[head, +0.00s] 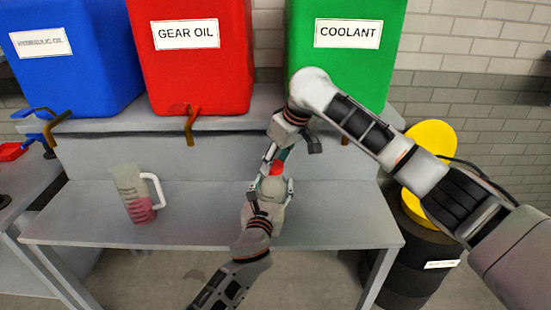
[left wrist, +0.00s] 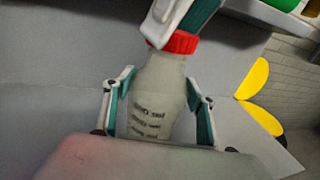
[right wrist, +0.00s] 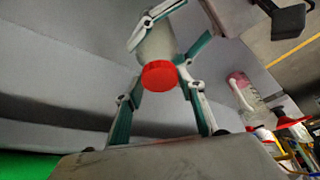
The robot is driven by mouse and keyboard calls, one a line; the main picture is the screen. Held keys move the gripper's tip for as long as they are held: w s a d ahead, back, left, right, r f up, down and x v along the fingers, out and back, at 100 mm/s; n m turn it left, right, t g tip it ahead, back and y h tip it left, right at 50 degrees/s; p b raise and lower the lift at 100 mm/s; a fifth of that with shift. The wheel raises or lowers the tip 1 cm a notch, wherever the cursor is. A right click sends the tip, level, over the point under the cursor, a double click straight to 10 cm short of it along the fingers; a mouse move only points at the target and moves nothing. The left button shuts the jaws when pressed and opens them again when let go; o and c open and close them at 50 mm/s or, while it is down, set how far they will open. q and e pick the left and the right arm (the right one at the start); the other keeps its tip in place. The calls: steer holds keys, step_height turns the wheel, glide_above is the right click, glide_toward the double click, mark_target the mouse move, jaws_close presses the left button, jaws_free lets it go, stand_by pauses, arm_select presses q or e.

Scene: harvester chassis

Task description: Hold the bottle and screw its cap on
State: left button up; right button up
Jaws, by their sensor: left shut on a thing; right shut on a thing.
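A translucent whitish bottle (head: 272,190) stands on the bench in the head view, with a red cap (head: 277,168) at its top. My left gripper (head: 270,188) is shut around the bottle's body; in the left wrist view the bottle (left wrist: 156,95) sits between its two fingers. My right gripper (head: 275,160) comes from above and is shut on the red cap. In the right wrist view the cap (right wrist: 159,74) lies between the fingertips, over the bottle's mouth. In the left wrist view the cap (left wrist: 180,42) meets the bottle's neck. The threads are hidden.
A jug (head: 133,195) with red liquid stands left on the bench (head: 190,222). Behind, blue (head: 75,55), red (head: 190,60) and green (head: 345,50) containers with taps stand on a raised shelf. A dark barrel (head: 415,265) is at the right. The bench between jug and bottle is clear.

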steer(key=shift+f, duration=0.4)
steer(key=shift+f, duration=0.55)
stand_by(0.4)
arm_select(q)
jaws_close()
arm_select(e)
steer(key=m, duration=0.2)
steer(key=m+h, duration=0.1)
steer(key=m, duration=0.1)
steer(key=m+t+h, duration=0.1)
steer(key=m, duration=0.1)
steer(key=shift+s+a+m, duration=0.15)
steer(key=shift+a+m, duration=0.15)
steer(key=m+h, duration=0.1)
steer(key=m, duration=0.1)
steer(key=m+h, duration=0.1)
steer(key=m, duration=0.1)
steer(key=shift+a+m, duration=0.2)
steer(key=shift+m, duration=0.1)
steer(key=shift+m+h, duration=0.5)
steer(key=shift+m, duration=0.7)
steer(key=shift+d, duration=0.1)
steer(key=o, duration=0.7)
